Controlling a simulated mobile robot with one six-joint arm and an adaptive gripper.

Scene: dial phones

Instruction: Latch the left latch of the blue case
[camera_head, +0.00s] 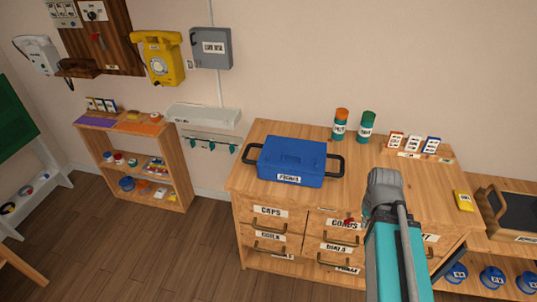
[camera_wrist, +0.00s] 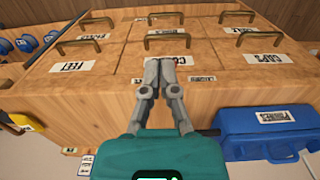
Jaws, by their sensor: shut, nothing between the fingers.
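The blue case (camera_head: 290,157) stands on the wooden drawer cabinet, with a black handle at each end and a white label on its front. Its lid looks down. In the wrist view the case (camera_wrist: 250,148) shows upside down at the lower right. The left latch is too small to make out, so I cannot tell its state. My gripper (camera_wrist: 165,62) shows in the wrist view with its fingers together and empty. It is in front of the drawer fronts, beside the case and apart from it. In the head view my arm hides the gripper.
The wooden drawer cabinet (camera_head: 262,187) has labelled drawers with protruding handles. Orange-capped (camera_head: 340,125) and green (camera_head: 366,127) canisters stand behind the case. Small boxes (camera_head: 414,143) and a yellow item (camera_head: 463,201) lie right.

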